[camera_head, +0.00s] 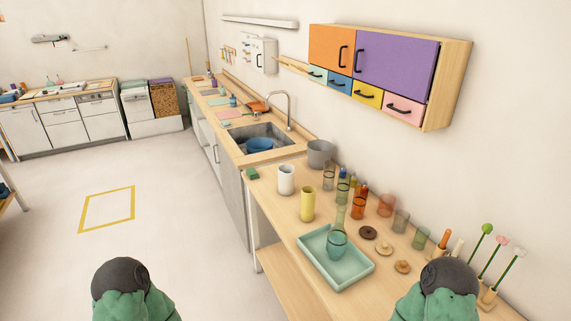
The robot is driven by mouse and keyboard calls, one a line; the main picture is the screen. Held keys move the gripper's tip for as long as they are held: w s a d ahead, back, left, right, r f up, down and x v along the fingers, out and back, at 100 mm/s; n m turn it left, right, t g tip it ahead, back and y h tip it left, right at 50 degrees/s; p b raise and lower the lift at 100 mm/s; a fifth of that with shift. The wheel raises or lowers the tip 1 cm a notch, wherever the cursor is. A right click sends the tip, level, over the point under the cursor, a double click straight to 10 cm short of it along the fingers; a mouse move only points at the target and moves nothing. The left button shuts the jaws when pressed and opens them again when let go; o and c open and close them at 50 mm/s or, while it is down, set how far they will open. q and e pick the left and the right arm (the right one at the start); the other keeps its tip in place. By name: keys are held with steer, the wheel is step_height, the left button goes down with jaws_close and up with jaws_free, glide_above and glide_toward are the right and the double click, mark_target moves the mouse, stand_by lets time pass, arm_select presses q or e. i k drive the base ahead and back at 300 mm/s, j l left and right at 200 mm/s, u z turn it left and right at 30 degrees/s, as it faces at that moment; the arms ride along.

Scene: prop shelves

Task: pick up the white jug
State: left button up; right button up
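The white jug (286,180) stands upright near the left edge of the wooden counter, at its far end. No handle can be made out at this size. A yellow cylindrical vessel (307,204) stands just in front of it, a little to the right. Only the upper parts of my two arms show at the bottom left and bottom right of the view. Neither of my grippers is in the picture, and nothing touches the jug.
A teal tray (313,243) holds a glass vessel (337,243). Several glasses line the wall side. The floor (170,205) left of the counter is clear.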

mark_target(285, 178)
steer(key=i+j+z, duration=0.1)
steer(key=z, duration=0.5)
steer(key=i+j+z, duration=0.2)
steer(key=j, duration=0.2)
steer(key=i+j+z, duration=0.2)
steer(key=j, duration=0.2)
steer(key=j+z, duration=0.2)
steer(key=j, duration=0.25)
steer(key=i+j+z, duration=0.2)
steer(key=j, duration=0.3)
steer(key=k+l, duration=0.05)
